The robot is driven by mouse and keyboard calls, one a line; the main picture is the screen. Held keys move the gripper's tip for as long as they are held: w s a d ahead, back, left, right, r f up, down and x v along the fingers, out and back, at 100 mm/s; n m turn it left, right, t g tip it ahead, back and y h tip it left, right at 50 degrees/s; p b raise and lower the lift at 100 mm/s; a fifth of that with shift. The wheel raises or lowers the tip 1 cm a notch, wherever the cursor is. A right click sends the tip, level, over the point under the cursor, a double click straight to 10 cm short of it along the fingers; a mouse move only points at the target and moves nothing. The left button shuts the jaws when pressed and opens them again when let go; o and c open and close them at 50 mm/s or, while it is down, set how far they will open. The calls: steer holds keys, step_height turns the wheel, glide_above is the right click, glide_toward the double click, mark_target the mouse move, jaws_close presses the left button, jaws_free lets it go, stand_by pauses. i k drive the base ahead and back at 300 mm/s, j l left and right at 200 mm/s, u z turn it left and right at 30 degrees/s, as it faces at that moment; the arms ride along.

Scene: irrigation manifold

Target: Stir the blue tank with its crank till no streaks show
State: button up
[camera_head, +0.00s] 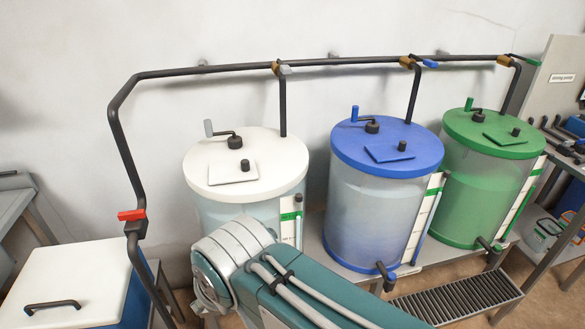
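The blue tank (365,210) stands in the middle of three tanks. It has a blue lid (410,150) and a translucent body. The liquid looks bluish grey, darker toward the lower part; I cannot make out clear streaks. Its crank (355,114) has an upright blue handle on a dark arm and hub at the back left of the lid. A small blue hatch with a black knob lies flat on the lid. My teal and white arm crosses the lower middle of the view, in front of the white tank. My gripper is not in view, and nothing touches the crank.
A white-lidded tank (250,205) stands left and a green tank (480,190) right, each with its own crank. A dark pipe (230,67) runs above with drops behind the tanks. A grate (455,299) lies front right, a white-lidded box (70,280) front left.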

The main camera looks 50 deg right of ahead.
mark_target(353, 119)
steer(key=z, duration=2.15)
